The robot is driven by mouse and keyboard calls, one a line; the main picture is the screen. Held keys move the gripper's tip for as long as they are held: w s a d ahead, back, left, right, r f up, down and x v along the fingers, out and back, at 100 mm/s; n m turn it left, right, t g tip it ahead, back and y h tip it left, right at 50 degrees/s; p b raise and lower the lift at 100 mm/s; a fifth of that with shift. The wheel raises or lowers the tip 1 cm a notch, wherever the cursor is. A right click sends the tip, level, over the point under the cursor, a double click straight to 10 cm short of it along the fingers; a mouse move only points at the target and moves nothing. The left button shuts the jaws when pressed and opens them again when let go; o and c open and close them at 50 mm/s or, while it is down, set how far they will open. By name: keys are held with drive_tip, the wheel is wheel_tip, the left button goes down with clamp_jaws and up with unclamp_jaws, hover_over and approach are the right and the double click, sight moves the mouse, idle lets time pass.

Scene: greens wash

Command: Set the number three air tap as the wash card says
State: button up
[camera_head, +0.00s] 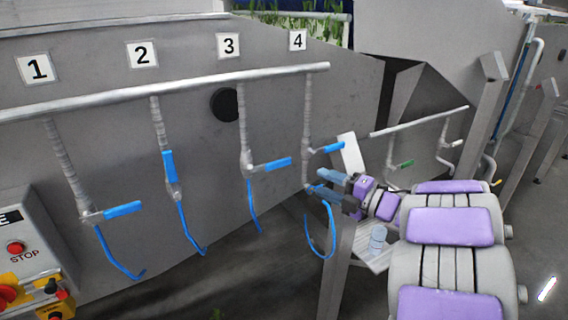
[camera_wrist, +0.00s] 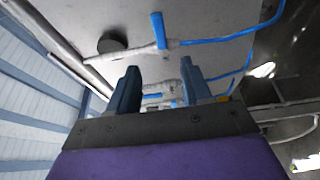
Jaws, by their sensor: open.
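Several air taps with blue handles hang from a rail under number plates in the head view. The number three tap (camera_head: 249,166), below plate 3 (camera_head: 229,46), has its handle (camera_head: 272,164) pointing sideways to the right, across its pipe. My gripper (camera_head: 324,181) is open and empty, to the right of that tap and close by the number four tap (camera_head: 333,147). In the wrist view my open gripper (camera_wrist: 160,88) has a blue handle (camera_wrist: 158,30) ahead, set across its pipe near a dark disc; it looks like tap three. I see no readable wash card.
The number two handle (camera_head: 169,166) lies along its pipe; the number one handle (camera_head: 123,209) points sideways. Blue hoses (camera_head: 330,235) hang below the taps. A steel leg (camera_head: 337,265) stands below my arm. A control box with a stop button (camera_head: 16,248) is at the left.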

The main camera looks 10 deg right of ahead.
approach(282, 165)
drive_tip(key=x, duration=1.1)
drive_tip(key=shift+s+a+r, duration=0.1)
drive_tip(key=shift+s+a, duration=0.05)
drive_tip(key=shift+d, duration=0.5)
drive_tip(key=shift+c, duration=0.4)
drive_tip(key=shift+a, duration=0.3)
drive_tip(key=c, duration=0.4)
clamp_jaws()
